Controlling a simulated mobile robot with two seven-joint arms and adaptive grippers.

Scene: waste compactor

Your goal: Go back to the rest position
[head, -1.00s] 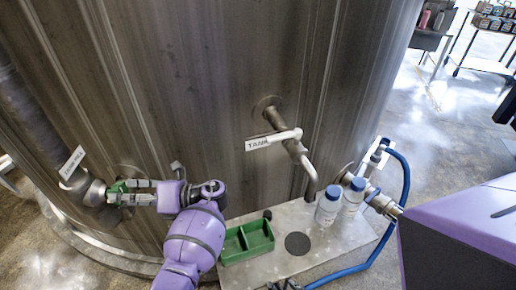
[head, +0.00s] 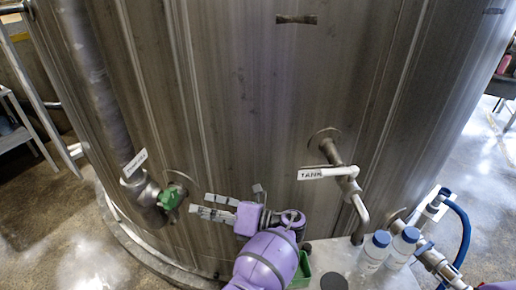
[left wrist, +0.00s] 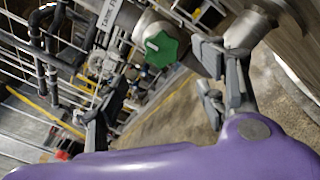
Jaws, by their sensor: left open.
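My left gripper (head: 198,205) is open and empty in front of the big steel tank. Its fingertips are a short way to the right of the green valve knob (head: 170,197), apart from it. In the left wrist view the knob (left wrist: 162,48) shows ahead, between the spread fingers of the left gripper (left wrist: 163,78), with nothing held. My right gripper is in neither current view.
The steel tank (head: 250,110) fills the middle. A tap pipe (head: 345,178) with a label sticks out of it. White bottles with blue caps (head: 372,255) stand on a plate, beside a blue hose (head: 465,235). A green tray (head: 301,272) is partly hidden by my arm.

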